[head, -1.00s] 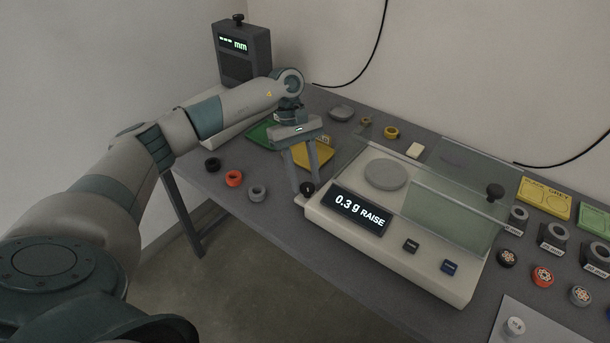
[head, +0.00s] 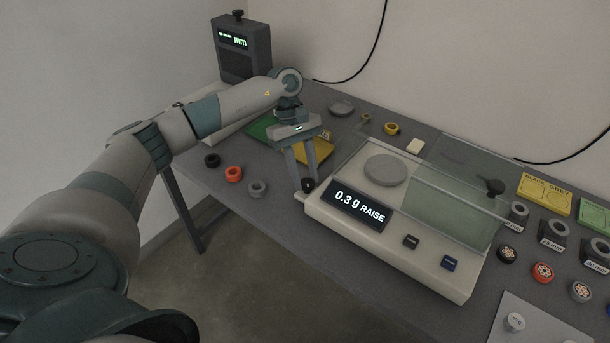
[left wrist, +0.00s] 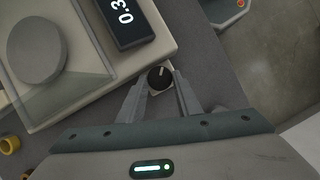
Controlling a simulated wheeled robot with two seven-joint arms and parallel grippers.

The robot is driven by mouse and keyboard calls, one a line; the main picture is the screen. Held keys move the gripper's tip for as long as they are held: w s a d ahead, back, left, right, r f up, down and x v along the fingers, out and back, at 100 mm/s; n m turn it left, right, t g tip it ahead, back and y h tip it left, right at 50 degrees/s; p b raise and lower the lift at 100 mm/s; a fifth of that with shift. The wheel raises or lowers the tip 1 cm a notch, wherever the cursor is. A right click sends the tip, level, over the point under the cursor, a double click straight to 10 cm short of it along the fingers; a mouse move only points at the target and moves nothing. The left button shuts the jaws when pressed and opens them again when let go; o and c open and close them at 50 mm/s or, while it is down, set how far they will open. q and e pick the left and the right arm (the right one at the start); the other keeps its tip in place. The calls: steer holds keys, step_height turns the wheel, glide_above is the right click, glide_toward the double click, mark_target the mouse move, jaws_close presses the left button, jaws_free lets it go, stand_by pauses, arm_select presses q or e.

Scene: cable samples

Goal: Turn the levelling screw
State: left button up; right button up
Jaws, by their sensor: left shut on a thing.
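The balance (head: 400,255) is a pale box on the table, with a round grey pan (head: 386,170) and a display (head: 359,208) reading "0.3 g RAISE". The levelling screw (head: 308,185) is a small black knob at the balance's left front corner. In the left wrist view the knob (left wrist: 160,78) shows a light mark on its top. My left gripper (head: 305,184) points down at that corner, its fingers shut on the knob from both sides. My right gripper is not in view.
Black, red and grey rings (head: 234,174) lie on the table left of the gripper. A yellow tray (head: 314,152) lies behind it. A glass shield (head: 452,215) stands on the balance. Cable samples and holders crowd the right side.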

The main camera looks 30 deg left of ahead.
arm_select(q)
steer(key=n+b, duration=0.2)
steer(key=n+t+b, duration=0.1)
steer(key=shift+s+a+f+n+t+b, duration=0.1)
steer(key=shift+s+f+n+t+b, duration=0.1)
steer(key=shift+n+t+b, duration=0.15)
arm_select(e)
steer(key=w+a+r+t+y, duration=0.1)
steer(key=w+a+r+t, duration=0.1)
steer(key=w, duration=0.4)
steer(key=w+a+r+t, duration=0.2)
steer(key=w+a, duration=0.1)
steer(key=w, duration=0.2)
arm_select(q)
steer(key=shift+s+n+t+b, duration=0.15)
steer(key=shift+n+t+b, duration=0.2)
steer(key=shift+n+b, duration=0.75)
steer(key=shift+r+n+t+b, duration=0.2)
steer(key=shift+n+t+b, duration=0.25)
steer(key=shift+n, duration=0.7)
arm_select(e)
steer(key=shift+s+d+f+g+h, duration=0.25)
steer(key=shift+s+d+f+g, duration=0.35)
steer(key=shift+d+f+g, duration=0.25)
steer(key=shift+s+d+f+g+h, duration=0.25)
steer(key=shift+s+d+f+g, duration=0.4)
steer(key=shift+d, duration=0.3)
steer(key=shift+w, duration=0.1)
arm_select(q)
steer(key=o, duration=0.7)
